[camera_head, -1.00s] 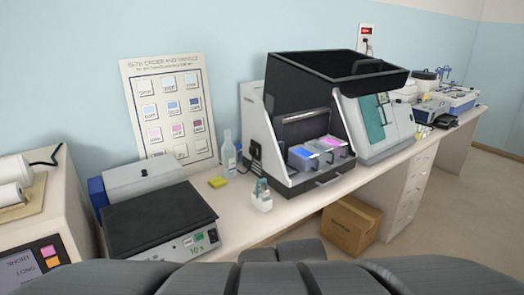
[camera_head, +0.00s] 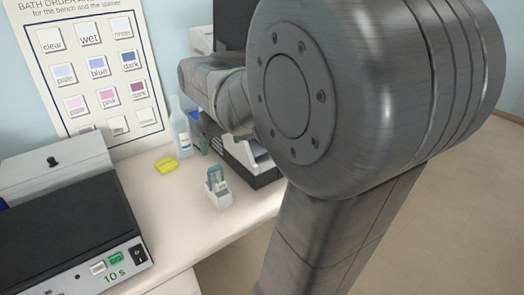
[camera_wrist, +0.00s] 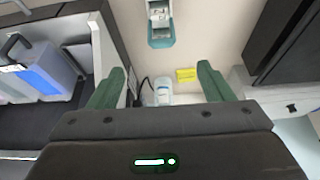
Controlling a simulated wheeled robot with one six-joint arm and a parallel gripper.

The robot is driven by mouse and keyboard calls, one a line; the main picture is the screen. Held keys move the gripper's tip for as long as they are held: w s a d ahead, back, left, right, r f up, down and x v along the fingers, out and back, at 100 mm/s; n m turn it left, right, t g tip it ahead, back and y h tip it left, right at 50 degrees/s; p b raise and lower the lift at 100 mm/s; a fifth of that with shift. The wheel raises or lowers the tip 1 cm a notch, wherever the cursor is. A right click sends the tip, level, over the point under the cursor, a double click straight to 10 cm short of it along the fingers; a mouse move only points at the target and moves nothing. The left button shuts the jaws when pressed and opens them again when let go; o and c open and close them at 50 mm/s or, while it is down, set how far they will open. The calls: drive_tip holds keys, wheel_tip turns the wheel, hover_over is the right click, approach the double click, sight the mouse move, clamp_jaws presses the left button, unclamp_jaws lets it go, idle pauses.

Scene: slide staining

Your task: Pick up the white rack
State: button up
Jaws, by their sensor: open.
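The white rack (camera_head: 219,199) stands upright on the bench near its front edge, with a teal handle on top. In the wrist view the white rack (camera_wrist: 160,17) is at the top middle, cut by the frame edge, with its teal part toward me. My gripper (camera_wrist: 160,69) has two green fingers spread wide with nothing held between them. The rack lies beyond the fingertips, roughly in line with the gap between them. In the head view my arm covers much of the right side and hides most of the gripper.
A yellow block (camera_head: 166,164) and a clear bottle (camera_head: 181,128) stand behind the rack. The stainer's blue bath (camera_wrist: 45,75) is left in the wrist view. Bare bench lies around the rack.

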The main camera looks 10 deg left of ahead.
sight(215, 166)
drive_tip(key=x, duration=0.8)
drive_tip(key=shift+w+a+f, duration=0.15)
drive_tip(key=shift+w+a, duration=0.05)
drive_tip(key=shift+a, duration=0.15)
drive_tip(key=shift+p+x, duration=0.75)
drive_tip(key=shift+x, duration=1.85)
drive_tip(key=shift+w+a, duration=0.1)
drive_tip(key=c, duration=1.3)
